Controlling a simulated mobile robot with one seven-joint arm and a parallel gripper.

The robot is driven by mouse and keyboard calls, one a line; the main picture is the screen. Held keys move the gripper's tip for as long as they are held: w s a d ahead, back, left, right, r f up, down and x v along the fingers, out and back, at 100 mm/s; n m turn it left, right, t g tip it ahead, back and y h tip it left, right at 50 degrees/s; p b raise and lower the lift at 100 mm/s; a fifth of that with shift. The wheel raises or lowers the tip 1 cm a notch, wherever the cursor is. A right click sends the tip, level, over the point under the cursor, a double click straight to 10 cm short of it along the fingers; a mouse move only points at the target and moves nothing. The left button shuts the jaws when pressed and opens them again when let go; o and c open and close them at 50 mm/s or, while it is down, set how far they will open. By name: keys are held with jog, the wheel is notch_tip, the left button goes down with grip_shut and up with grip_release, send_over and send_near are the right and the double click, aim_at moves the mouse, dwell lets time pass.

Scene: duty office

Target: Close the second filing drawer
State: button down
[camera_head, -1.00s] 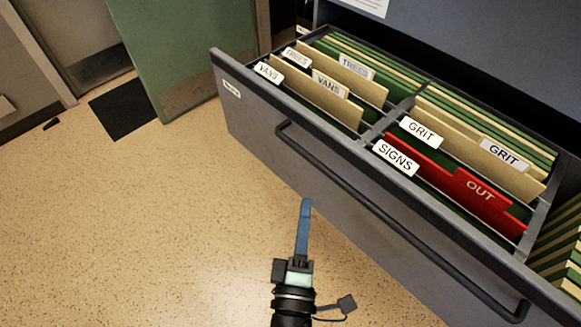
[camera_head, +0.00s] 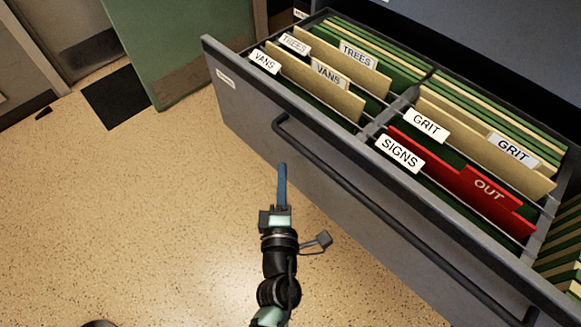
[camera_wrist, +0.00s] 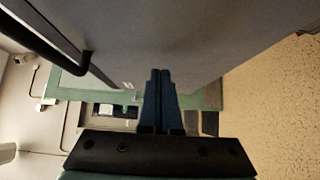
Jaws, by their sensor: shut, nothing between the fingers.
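A grey filing drawer (camera_head: 262,137) stands pulled out on the right of the head view, full of green and tan folders with tabs reading TREES, VANS, GRIT and SIGNS, and a red OUT folder. Its long dark bar handle (camera_head: 375,208) runs along the front. My gripper (camera_head: 282,168) is shut and empty, its blue fingers close to the drawer front just below the left end of the handle. In the wrist view my shut fingers (camera_wrist: 160,74) lie beside the grey drawer front (camera_wrist: 190,40), with the handle (camera_wrist: 45,50) at upper left. I cannot tell whether they touch it.
More striped folders (camera_head: 562,250) show at the right edge beyond the drawer. A green door (camera_head: 180,50) stands at the back left, with a dark mat (camera_head: 116,110) beside it. The speckled floor (camera_head: 110,210) left of the drawer is clear.

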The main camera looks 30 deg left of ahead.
jog(key=shift+w+d, duration=0.2)
jog(key=shift+w, duration=0.4)
jog(key=shift+w+d, duration=0.2)
jog(key=shift+w, duration=0.35)
jog(key=shift+w+r, duration=0.1)
